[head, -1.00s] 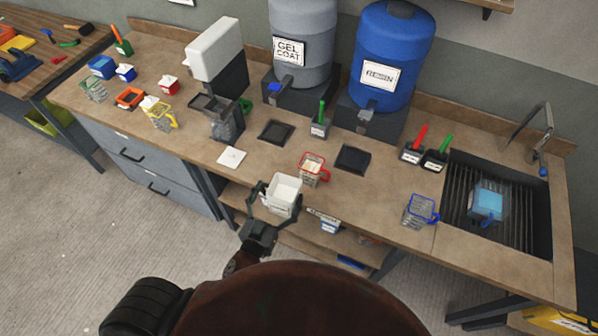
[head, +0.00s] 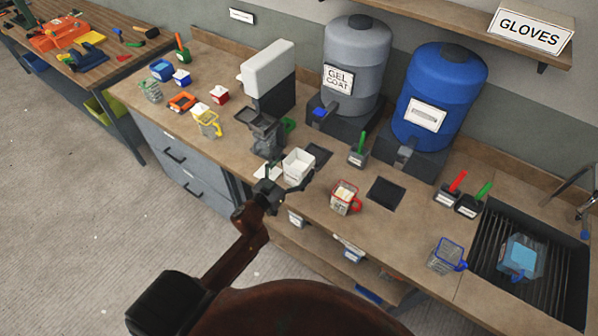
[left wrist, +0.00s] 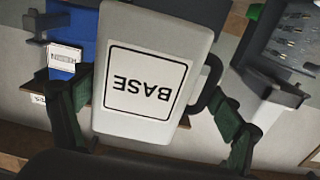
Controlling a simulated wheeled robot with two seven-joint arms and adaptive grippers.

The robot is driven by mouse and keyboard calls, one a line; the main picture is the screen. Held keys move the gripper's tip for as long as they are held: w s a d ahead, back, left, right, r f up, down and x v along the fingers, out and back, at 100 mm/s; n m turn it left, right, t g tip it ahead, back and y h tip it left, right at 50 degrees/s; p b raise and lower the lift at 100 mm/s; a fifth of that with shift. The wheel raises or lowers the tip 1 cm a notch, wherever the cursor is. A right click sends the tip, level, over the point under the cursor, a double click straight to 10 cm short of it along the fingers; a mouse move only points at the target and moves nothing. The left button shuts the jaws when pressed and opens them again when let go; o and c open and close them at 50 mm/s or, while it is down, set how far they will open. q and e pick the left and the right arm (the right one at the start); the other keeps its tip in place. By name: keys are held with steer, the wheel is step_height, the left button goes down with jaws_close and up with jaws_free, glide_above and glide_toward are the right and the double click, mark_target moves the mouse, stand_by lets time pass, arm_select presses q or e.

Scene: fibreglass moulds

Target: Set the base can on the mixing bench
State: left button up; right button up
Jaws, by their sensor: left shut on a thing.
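The base can (head: 298,166) is a white, open-topped container. My left gripper (head: 284,187) is shut on it at the front of the bench (head: 228,151), just right of a white square card (head: 266,172). I cannot tell whether the can's bottom touches the bench or hangs slightly above it. In the left wrist view the can (left wrist: 150,30) fills the middle, its BASE label upside down, with the gripper's green-dark fingers (left wrist: 155,112) on both sides. My arm hides part of the card. My right gripper is not in view.
A grey-white dispenser (head: 268,75) stands behind the can. A red-handled jug (head: 345,198) and dark pad (head: 385,193) lie to its right. A blue-handled jug (head: 446,256) stands near the sink (head: 485,258). Grey (head: 355,60) and blue (head: 437,95) drums line the back.

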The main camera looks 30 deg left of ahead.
mark_target(296, 164)
arm_select(q)
steer(key=w+f, duration=0.1)
steer(key=f, duration=0.1)
steer(key=w+a+f+b, duration=0.1)
steer(key=w, duration=0.1)
steer(key=w+a+f, duration=0.1)
steer(key=f, duration=0.1)
steer(key=shift+w+a+f, duration=0.1)
steer(key=shift+w+f, duration=0.15)
steer(key=shift+f, duration=0.05)
steer(key=shift+w+f+b, duration=0.1)
steer(key=shift+f+b, duration=0.3)
steer(key=shift+f, duration=1.25)
steer(key=shift+f, duration=0.1)
steer(key=o, duration=1.6)
steer(key=shift+f, duration=0.1)
steer(key=shift+o, duration=1.2)
